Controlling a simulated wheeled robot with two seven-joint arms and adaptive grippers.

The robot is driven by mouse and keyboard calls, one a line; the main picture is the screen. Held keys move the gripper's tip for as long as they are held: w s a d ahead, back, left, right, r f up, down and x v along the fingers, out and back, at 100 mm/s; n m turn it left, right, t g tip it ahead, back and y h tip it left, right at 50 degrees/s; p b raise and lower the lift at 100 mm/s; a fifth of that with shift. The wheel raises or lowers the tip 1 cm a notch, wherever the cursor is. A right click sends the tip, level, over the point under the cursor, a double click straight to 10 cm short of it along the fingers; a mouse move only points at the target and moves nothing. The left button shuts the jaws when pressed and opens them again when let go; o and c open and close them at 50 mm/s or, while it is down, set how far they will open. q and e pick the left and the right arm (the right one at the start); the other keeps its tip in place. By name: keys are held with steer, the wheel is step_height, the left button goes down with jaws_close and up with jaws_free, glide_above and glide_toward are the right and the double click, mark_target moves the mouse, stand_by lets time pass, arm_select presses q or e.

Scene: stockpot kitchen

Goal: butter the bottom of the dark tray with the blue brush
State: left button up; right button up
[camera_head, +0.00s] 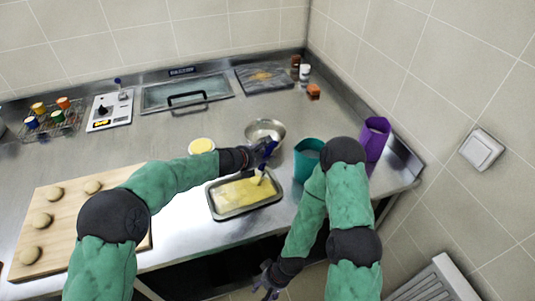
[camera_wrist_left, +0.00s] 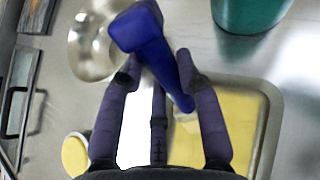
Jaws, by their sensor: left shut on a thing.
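The dark tray (camera_head: 213,208) lies on the steel worktop, its bottom covered with a yellow layer that looks uneven in the head view. My left gripper (camera_head: 262,155) is shut on the blue brush (camera_head: 268,149), above the tray's back edge. The brush points down, with its pale bristle end (camera_head: 258,177) at the yellow layer; contact is hard to tell.
A small bowl of yellow butter (camera_head: 201,146) and a metal bowl (camera_head: 265,129) stand behind the tray. A teal container (camera_head: 306,160) is close on its right, with a purple one (camera_head: 374,139) beyond. A wooden board (camera_head: 60,238) with several dough rounds lies left.

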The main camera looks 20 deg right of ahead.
arm_select(q)
steer(key=shift+a, duration=8.25)
steer(key=w+d+p, duration=0.1)
steer(key=d+p, duration=0.2)
steer(key=d, duration=1.8)
steer(key=shift+w, duration=0.4)
step_height(320, 180, up, 6)
steer(key=p, duration=0.5)
